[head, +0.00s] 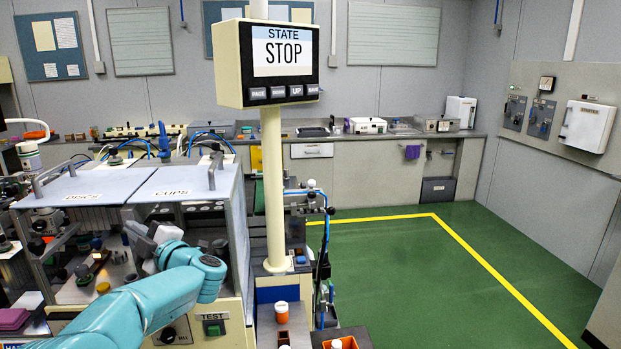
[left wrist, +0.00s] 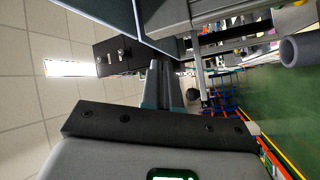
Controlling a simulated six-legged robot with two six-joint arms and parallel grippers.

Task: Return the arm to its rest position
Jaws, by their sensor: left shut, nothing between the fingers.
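My left arm (head: 150,300) is teal and comes in from the lower left in the head view. Its left gripper (head: 135,235), grey and white, points to the upper left, in front of the open front of the machine cabinet (head: 185,183) labelled "CUPS". In the left wrist view the gripper's fingers (left wrist: 161,88) are together with nothing between them. The wrist picture is turned on its side. My right gripper is in neither view.
A sign (head: 280,62) reading "STATE STOP" stands on a cream post (head: 273,180) right of the cabinet. Small orange and white containers (head: 281,311) stand low in front. Green floor (head: 400,265) with yellow lines is free at the right. Counters line the back wall.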

